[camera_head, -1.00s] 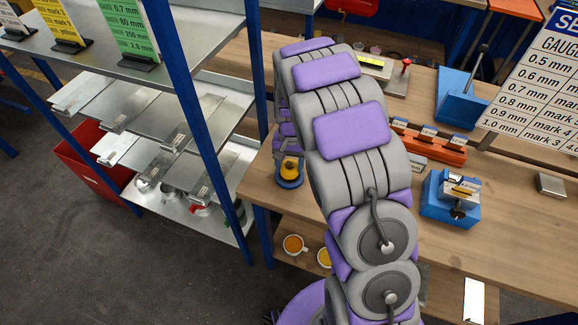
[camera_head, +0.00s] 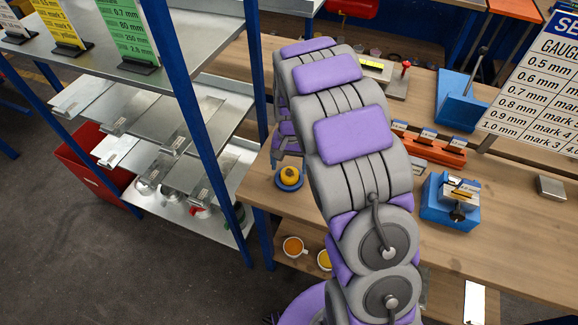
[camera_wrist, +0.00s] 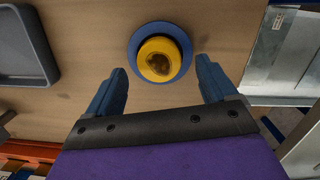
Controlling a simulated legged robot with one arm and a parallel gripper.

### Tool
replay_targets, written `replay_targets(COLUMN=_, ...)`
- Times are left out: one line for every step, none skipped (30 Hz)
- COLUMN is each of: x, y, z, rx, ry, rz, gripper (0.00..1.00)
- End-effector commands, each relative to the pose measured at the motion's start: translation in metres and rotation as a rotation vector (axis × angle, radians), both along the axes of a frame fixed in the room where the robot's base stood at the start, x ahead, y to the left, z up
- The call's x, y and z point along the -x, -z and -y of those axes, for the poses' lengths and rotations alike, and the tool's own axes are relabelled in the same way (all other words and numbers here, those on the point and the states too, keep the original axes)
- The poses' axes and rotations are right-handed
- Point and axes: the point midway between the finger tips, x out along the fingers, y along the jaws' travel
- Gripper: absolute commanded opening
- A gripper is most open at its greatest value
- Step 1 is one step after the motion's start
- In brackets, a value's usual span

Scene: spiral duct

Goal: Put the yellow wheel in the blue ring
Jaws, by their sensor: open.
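The yellow wheel (camera_head: 290,174) rests in the blue ring (camera_head: 287,187) on the wooden bench, near its left end. In the wrist view, the yellow wheel (camera_wrist: 165,68) sits within the round rim of the blue ring (camera_wrist: 138,43), which shows around it. My gripper (camera_wrist: 161,66) is open and empty. Its two blue fingers are wide apart, on either side of the near part of the ring, and do not touch the wheel. In the head view, my arm hides most of the gripper, just above and behind the wheel.
A grey tray (camera_wrist: 24,78) lies left of the ring in the wrist view. The wooden bench (camera_head: 350,215) has bare room around the ring. A blue fixture (camera_head: 450,205) and an orange rack (camera_head: 433,148) stand to the right. Metal shelves (camera_head: 185,45) with blue posts stand left.

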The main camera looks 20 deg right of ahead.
Motion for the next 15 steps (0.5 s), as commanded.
replay_targets(x=-0.002, y=-0.013, z=0.001, rx=0.0, ry=0.0, rz=0.005, gripper=0.86)
replay_targets(x=-0.003, y=-0.019, z=0.001, rx=0.0, ry=0.0, rz=0.007, gripper=0.86)
replay_targets(x=-0.004, y=-0.028, z=0.002, rx=0.001, ry=0.0, rz=0.009, gripper=0.86)
replay_targets(x=-0.005, y=-0.035, z=0.002, rx=0.0, ry=0.0, rz=0.008, gripper=0.86)
replay_targets(x=-0.005, y=-0.041, z=0.002, rx=0.0, ry=0.0, rz=0.007, gripper=0.86)
replay_targets(x=-0.006, y=-0.049, z=0.003, rx=0.001, ry=0.0, rz=0.006, gripper=0.86)
replay_targets(x=-0.008, y=-0.055, z=0.003, rx=0.001, ry=0.0, rz=0.009, gripper=0.86)
replay_targets(x=-0.009, y=-0.061, z=0.004, rx=0.001, ry=0.0, rz=0.009, gripper=0.86)
replay_targets(x=-0.01, y=-0.068, z=0.004, rx=0.001, ry=0.0, rz=0.009, gripper=0.86)
replay_targets(x=-0.01, y=-0.072, z=0.004, rx=0.001, ry=0.0, rz=0.008, gripper=0.86)
replay_targets(x=-0.01, y=-0.077, z=0.005, rx=0.002, ry=0.0, rz=0.006, gripper=0.86)
replay_targets(x=-0.01, y=-0.082, z=0.005, rx=0.001, ry=0.001, rz=0.005, gripper=0.86)
replay_targets(x=-0.011, y=-0.085, z=0.005, rx=0.001, ry=0.001, rz=0.004, gripper=0.86)
replay_targets(x=-0.011, y=-0.088, z=0.005, rx=0.001, ry=0.001, rz=0.004, gripper=0.86)
replay_targets(x=-0.011, y=-0.091, z=0.005, rx=0.001, ry=0.001, rz=0.004, gripper=0.86)
